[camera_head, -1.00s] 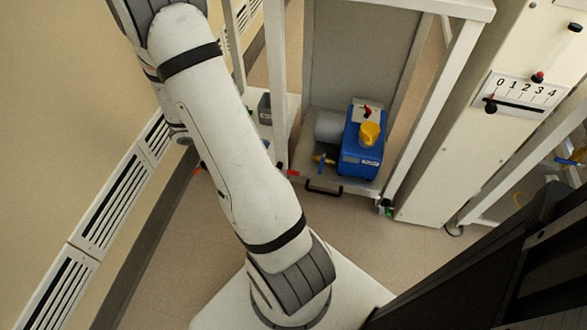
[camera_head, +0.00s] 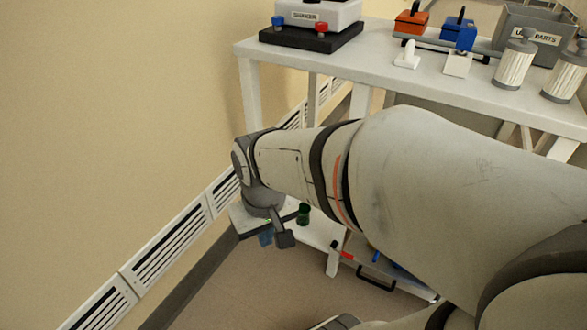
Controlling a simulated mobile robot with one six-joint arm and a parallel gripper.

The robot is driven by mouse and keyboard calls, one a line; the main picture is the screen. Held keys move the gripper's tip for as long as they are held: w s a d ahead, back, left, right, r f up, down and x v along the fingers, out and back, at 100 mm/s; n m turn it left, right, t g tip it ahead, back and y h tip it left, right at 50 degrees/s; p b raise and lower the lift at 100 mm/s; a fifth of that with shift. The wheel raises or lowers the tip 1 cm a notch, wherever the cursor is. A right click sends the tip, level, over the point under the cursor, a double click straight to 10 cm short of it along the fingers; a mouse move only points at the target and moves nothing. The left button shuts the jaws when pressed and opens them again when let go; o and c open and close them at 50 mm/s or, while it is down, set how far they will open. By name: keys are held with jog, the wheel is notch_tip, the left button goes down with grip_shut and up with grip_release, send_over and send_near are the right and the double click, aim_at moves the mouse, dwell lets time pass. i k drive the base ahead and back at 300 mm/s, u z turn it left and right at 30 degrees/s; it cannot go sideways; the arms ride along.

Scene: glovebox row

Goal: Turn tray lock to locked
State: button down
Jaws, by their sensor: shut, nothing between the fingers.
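The pull-out tray (camera_head: 417,291) shows low under the bench, with a black handle (camera_head: 376,284) on its front. A small red lever with a dark tip (camera_head: 343,254), possibly the tray lock, sits at the tray's left front corner. Its lock position is too small to read. My gripper (camera_head: 285,240) points down to the left of the lever in the picture, apart from it. It is shut and empty. My arm hides the right part of the tray and most of the blue pump on it.
The white bench (camera_head: 440,88) spans the upper right, bearing a shaker (camera_head: 310,15), coloured boxes, filter cylinders (camera_head: 515,66) and a grey parts bin (camera_head: 540,32). A green vessel (camera_head: 304,213) stands on a low shelf near my gripper. A vented wall runs along the left; floor before it is clear.

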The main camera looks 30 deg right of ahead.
aim_at(342, 253)
jog(key=z, duration=0.95)
jog(key=k, duration=0.6)
jog(key=u, duration=0.15)
jog(key=i, duration=0.5)
jog(key=z, duration=0.05)
